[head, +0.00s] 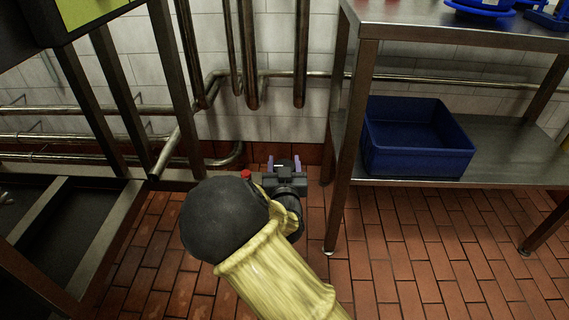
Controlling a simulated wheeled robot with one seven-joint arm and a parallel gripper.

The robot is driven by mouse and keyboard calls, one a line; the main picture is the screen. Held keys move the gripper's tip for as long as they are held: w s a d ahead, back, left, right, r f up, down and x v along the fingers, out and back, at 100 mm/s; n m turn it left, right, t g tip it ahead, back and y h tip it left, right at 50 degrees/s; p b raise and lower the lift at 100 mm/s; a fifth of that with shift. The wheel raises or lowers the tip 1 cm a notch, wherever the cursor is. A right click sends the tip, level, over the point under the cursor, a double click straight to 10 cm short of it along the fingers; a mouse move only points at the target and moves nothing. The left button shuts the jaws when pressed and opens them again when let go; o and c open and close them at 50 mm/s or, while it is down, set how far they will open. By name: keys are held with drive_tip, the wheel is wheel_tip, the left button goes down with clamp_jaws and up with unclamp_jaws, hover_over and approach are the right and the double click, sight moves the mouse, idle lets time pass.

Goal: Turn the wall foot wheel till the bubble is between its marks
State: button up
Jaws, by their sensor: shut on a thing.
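My gripper (284,162) is low at the foot of the tiled wall, seen from behind, with its two purple fingers pointing towards the wall. It is shut on a small dark thing between the fingers, taken to be the wall foot wheel (284,164). The gripper body hides most of the wheel, so its turn cannot be read. No bubble or marks can be made out in the head view.
A steel table (455,25) stands to the right, its near leg close beside my gripper. Its lower shelf (500,165) holds a blue bin (418,150). Metal pipes (250,60) run down the wall, and a dark metal frame (95,110) stands left. Brick-red floor is open at front right.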

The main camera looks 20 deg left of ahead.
drive_tip(key=n+g+y, duration=0.1)
drive_tip(key=n+y, duration=0.1)
drive_tip(key=n+g+y+p, duration=0.1)
drive_tip(key=n+g+y, duration=0.1)
drive_tip(key=y, duration=0.1)
drive_tip(key=shift+s+a+r, duration=0.1)
drive_tip(key=n+g+y+p, duration=0.1)
drive_tip(key=g+y, duration=0.1)
drive_tip(key=n+g+y+p, duration=0.1)
drive_tip(key=n+y, duration=0.1)
drive_tip(key=shift+s+a+g, duration=0.15)
drive_tip(key=shift+a+g, duration=0.05)
drive_tip(key=shift+g, duration=0.2)
drive_tip(key=n+g+y+p, duration=0.1)
drive_tip(key=g, duration=0.1)
drive_tip(key=n+g+y+p, duration=0.1)
drive_tip(key=n+g, duration=0.1)
drive_tip(key=n+g+y+p, duration=0.1)
drive_tip(key=g, duration=0.1)
drive_tip(key=shift+s+a+r+n+p, duration=0.15)
drive_tip(key=shift+s+a+n+p, duration=0.05)
drive_tip(key=shift+s+n+p, duration=0.2)
drive_tip(key=shift+s+f+n+g+p, duration=0.15)
drive_tip(key=shift+n+g+p, duration=0.55)
drive_tip(key=shift+g, duration=0.65)
drive_tip(key=shift+s+f+n+g+p, duration=0.1)
drive_tip(key=shift+n+g+p, duration=0.35)
drive_tip(key=shift+n+g, duration=0.7)
drive_tip(key=shift+a+g, duration=0.1)
drive_tip(key=shift+g, duration=0.2)
